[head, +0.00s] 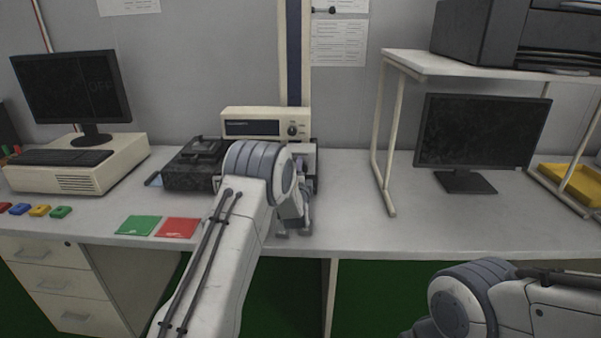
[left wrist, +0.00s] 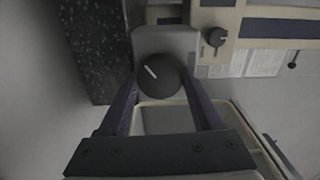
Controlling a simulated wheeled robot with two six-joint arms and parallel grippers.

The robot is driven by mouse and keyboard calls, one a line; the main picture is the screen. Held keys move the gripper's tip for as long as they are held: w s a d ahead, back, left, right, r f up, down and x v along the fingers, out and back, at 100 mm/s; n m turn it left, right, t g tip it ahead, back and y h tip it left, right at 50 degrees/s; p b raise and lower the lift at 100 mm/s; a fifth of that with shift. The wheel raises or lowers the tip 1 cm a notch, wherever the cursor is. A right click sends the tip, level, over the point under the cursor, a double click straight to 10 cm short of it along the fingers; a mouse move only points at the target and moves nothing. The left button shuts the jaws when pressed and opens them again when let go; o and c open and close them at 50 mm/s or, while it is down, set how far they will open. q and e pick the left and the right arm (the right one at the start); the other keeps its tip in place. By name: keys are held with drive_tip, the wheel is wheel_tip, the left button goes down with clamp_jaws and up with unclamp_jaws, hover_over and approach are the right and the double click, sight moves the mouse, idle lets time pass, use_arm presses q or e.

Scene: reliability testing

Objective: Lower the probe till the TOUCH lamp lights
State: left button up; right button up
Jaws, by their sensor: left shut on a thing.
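In the left wrist view my left gripper (left wrist: 162,84) has its two fingers on either side of a dark round knob (left wrist: 155,72) with a white pointer line, and is shut on it. The line slants toward the upper left. In the head view my left arm covers the knob and most of the instrument's lower part. The instrument has a cream control box (head: 264,113) with a dark panel and a small dial, on a tall column (head: 294,50). I cannot make out the probe or a lit TOUCH lamp. My right gripper is out of view; only its arm shows.
A black granite-like block (head: 190,171) stands left of my left arm. Green (head: 139,225) and red (head: 177,228) cards lie near the front edge. Monitors stand left (head: 70,88) and right (head: 481,132), the right one under a shelf (head: 450,65).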

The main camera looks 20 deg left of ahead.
use_arm(q)
drive_tip(key=shift+d, duration=0.1)
idle(0.3)
drive_tip(key=o, duration=1.4)
drive_tip(key=shift+c, duration=0.2)
drive_tip(key=v, duration=1)
drive_tip(key=shift+s+b, duration=0.2)
drive_tip(key=shift+b, duration=0.1)
